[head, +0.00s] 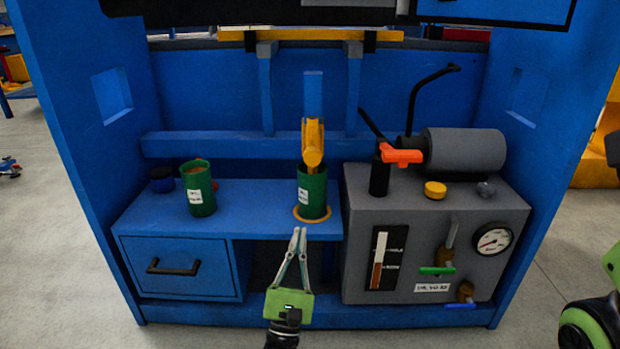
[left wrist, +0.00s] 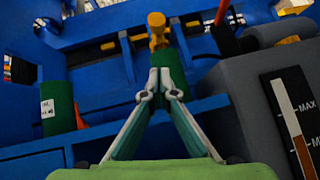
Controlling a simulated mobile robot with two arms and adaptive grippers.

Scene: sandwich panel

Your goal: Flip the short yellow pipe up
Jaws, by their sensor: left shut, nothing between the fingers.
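The short yellow pipe (head: 313,146) points down at the mouth of a green can (head: 312,197), in front of the blue back wall. In the left wrist view the yellow pipe (left wrist: 157,30) shows at the top centre, above and beyond my fingertips. My left gripper (head: 298,232) is shut and empty, its fingers pointing up, in front of and below the green can. In the left wrist view its fingertips (left wrist: 159,84) meet in front of the can and hide part of it. Whether they touch the can is unclear.
A second green can (head: 198,188) stands on the blue shelf (head: 250,205) to the left. A grey box (head: 430,225) with a gauge, an orange-red handle (head: 401,155) and a grey cylinder (head: 465,150) stands to the right. A blue drawer (head: 180,267) is at lower left.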

